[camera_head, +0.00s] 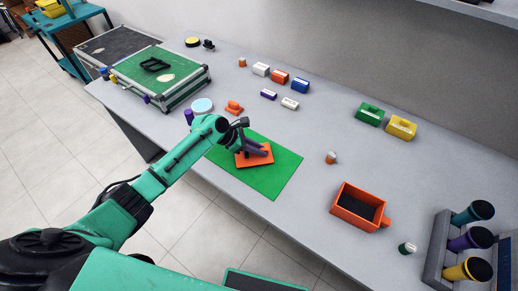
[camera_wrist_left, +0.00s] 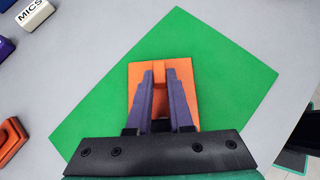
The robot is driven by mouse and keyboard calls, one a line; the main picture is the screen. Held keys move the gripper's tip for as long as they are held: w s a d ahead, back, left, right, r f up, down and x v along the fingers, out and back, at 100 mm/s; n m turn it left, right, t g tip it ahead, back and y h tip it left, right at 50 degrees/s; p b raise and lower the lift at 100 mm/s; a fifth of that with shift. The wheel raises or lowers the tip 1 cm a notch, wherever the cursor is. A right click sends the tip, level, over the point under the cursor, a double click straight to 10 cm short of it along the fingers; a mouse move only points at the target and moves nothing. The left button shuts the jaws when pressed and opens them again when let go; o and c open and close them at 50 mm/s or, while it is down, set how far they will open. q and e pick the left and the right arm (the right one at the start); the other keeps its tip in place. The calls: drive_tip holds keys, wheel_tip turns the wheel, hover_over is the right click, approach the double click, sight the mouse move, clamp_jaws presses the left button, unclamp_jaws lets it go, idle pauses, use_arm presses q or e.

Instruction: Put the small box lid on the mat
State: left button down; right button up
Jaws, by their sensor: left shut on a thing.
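The small box lid is a flat orange square (camera_head: 262,160) with a raised grip. It also shows in the left wrist view (camera_wrist_left: 188,92). My left gripper (camera_head: 262,152) is shut on the lid's raised grip, with its purple fingers (camera_wrist_left: 159,72) on either side. The lid is over the green mat (camera_head: 280,177), within its outline; I cannot tell if it touches. The mat also fills much of the left wrist view (camera_wrist_left: 225,75). My right gripper is not in view.
An open orange box (camera_head: 345,211) with a dark inside stands to the right. Small coloured blocks, including a blue one (camera_head: 300,86), lie behind the mat. A silver-edged case (camera_head: 195,90) stands at the left. A rack of coloured cups (camera_head: 470,240) is at the right edge.

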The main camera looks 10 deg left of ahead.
use_arm(q)
drive_tip(key=c, duration=0.8)
unclamp_jaws()
drive_tip(key=shift+f, duration=0.1)
drive_tip(key=v, duration=1.2)
drive_tip(key=shift+p, duration=0.35)
